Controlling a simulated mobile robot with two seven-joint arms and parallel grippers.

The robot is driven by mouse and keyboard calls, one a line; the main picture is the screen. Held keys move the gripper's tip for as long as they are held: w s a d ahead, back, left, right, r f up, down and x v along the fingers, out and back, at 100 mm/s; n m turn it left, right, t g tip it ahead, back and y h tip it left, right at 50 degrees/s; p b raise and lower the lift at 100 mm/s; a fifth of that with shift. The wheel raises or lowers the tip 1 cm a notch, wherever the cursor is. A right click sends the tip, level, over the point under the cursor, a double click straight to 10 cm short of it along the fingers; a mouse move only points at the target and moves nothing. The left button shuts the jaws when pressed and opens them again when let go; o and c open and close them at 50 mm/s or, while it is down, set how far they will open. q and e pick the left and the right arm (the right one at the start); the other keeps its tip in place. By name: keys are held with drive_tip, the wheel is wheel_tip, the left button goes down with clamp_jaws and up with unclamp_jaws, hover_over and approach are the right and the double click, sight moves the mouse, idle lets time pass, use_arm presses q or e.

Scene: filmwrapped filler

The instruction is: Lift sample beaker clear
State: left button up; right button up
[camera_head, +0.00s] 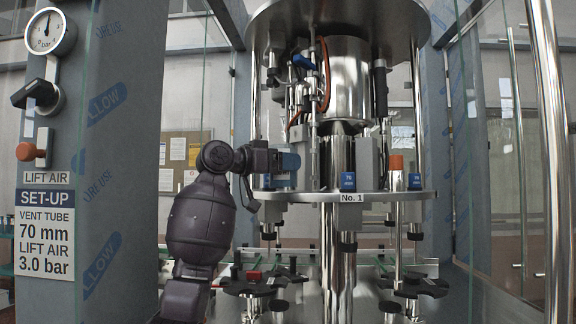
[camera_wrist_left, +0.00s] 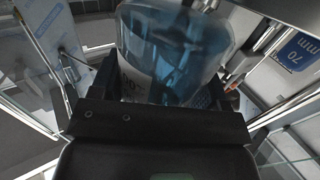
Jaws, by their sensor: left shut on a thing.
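The sample beaker (camera_wrist_left: 175,55) is clear with a blue tint and printed white marks, and it fills the upper middle of the left wrist view. My left gripper (camera_wrist_left: 160,88) is shut on it, with dark fingers at its two sides. In the head view the left gripper (camera_head: 268,168) is beside the filler's round plate at its left, and a blue patch of the beaker (camera_head: 290,162) shows at the fingers. The beaker is partly hidden there, and I cannot tell whether it touches anything below. My right gripper is not in view.
The steel round plate (camera_head: 375,195) marked No. 1 and the central column (camera_head: 340,260) stand close right of the gripper. Black star wheels (camera_head: 255,287) are below. A grey post (camera_head: 110,130) with a gauge (camera_head: 48,32) and set-up sign (camera_head: 45,233) stands at left.

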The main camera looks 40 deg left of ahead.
use_arm(q)
drive_tip(key=s, duration=1)
idle(0.7)
